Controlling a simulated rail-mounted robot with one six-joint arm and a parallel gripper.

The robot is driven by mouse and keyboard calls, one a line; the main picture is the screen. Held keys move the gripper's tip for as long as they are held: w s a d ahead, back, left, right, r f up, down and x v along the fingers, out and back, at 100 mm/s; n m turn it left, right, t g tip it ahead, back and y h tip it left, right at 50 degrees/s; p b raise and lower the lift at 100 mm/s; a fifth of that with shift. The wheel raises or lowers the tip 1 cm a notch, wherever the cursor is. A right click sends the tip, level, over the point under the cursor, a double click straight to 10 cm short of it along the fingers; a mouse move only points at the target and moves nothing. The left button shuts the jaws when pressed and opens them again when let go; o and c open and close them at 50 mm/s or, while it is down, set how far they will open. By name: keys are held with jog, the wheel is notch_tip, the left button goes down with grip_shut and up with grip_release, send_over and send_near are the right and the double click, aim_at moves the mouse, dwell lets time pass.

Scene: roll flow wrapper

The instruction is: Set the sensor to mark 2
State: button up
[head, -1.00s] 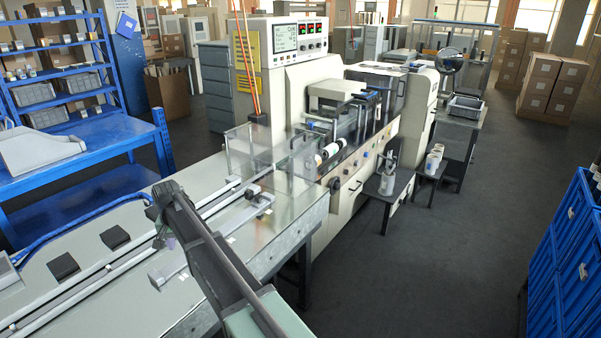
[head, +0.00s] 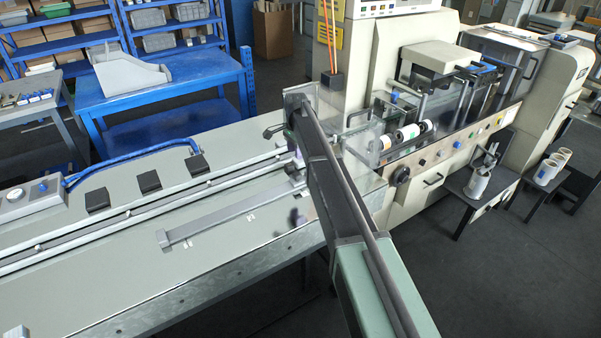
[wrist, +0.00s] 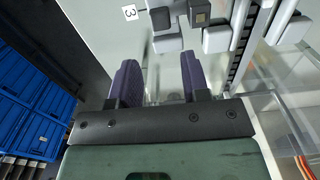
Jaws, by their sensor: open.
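In the wrist view my gripper (wrist: 160,78) is open, its two purple fingers apart with nothing between the tips. Just beyond the tips is a cluster of grey and dark blocks (wrist: 167,43) on the rail, apparently the sensor carriage. A white label with a 3 (wrist: 129,12) lies beside it. I cannot tell whether the fingers touch the blocks. In the head view the slotted grey rail (head: 225,212) lies on the machine bed, with two small white labels (head: 250,216) along its front, too small to read. My arm hides the rail's right end and most of the gripper there.
Clear guard panels (head: 345,125) and the wrapper's rollers (head: 408,132) stand right of the arm. A long guide rail (head: 150,207) runs behind the slotted rail, with dark blocks (head: 148,182) farther back.

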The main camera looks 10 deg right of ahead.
aim_at(297, 174)
notch_tip(297, 174, down, 11)
jog(key=b, duration=1)
jog(key=shift+r, duration=0.25)
jog(key=shift+c, duration=0.3)
grip_shut()
